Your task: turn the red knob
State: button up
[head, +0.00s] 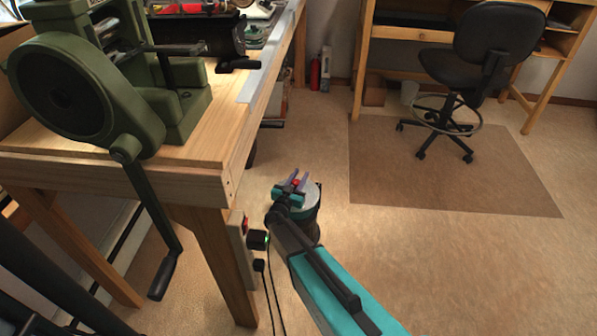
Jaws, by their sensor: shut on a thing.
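My gripper (297,179) is low beside the right end of the workbench, over the open floor in the picture. Its two purple-grey fingers are shut on a small red piece, the red knob (296,183), which shows only in part between them. What the knob is mounted on is hidden by my gripper and wrist, and its turn angle is too small to read. A light-grey box (237,241) with a small red part on it is fixed by the bench's front leg, to the left of my gripper and apart from it.
The wooden workbench (190,176) fills the left, with a green machine (88,90) whose crank handle hangs past the front edge. A black plug (258,240) and cables are left of my arm. An office chair (490,60) on a mat stands back right. The floor between is clear.

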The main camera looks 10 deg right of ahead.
jog(key=shift+s+d+r+m+g+h+p, duration=0.1)
jog(key=shift+d+m+g+h+p, duration=0.1)
jog(key=shift+m+g+h+p, duration=1.45)
jog(key=shift+s+n+p, duration=0.1)
jog(key=shift+n+p, duration=0.15)
jog(key=shift+p, duration=0.2)
jog(key=o, duration=1.1)
jog(key=shift+d, duration=0.1)
jog(key=shift+c, duration=0.2)
jog(key=shift+s, duration=0.1)
jog(key=shift+f+n+t+y+b, duration=0.2)
jog(key=shift+n+t+y+b, duration=0.2)
jog(key=shift+t+b, duration=0.4)
jog(key=shift+y+b, duration=0.25)
jog(key=shift+b, duration=0.2)
jog(key=shift+a+n+t+y+b, duration=0.2)
jog(key=shift+n+t+y+b, duration=0.45)
jog(key=shift+b, duration=0.25)
jog(key=shift+w+a+n+t+y+b, duration=0.1)
jog(key=shift+w+n+t+y+b, duration=0.1)
jog(key=shift+n+y+b, duration=0.35)
jog(key=shift+w+a+n+t+y+b, duration=0.1)
jog(key=shift+t+y+b, duration=0.1)
jog(key=shift+b, duration=0.5)
